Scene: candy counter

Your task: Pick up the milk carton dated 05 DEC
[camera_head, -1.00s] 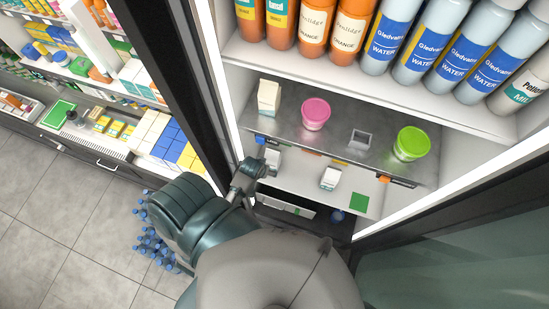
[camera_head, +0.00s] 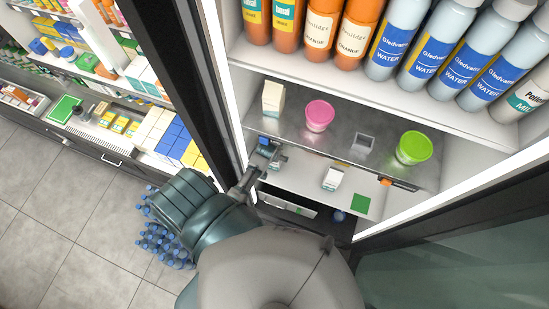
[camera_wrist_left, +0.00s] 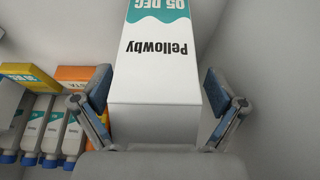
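A white milk carton (camera_wrist_left: 155,90) with a teal band, reading "Pellowby" and "05 DEC" upside down, fills the middle of the left wrist view. My left gripper (camera_wrist_left: 160,95) has one finger on each side of it. The fingers look open, with thin gaps beside the carton; contact is not clear. In the head view my left gripper (camera_head: 270,153) is at the left end of the lower fridge shelf and mostly hides this carton. A second small white carton (camera_head: 333,178) stands further right on that shelf. My right gripper is not in view.
The upper grey shelf (camera_head: 335,137) holds a cream carton (camera_head: 273,98), a pink tub (camera_head: 319,115), a grey square holder (camera_head: 362,143) and a green tub (camera_head: 414,147). A green square (camera_head: 361,204) lies at the lower shelf's right. Several blue-capped bottles (camera_wrist_left: 50,130) show beyond the gripper.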

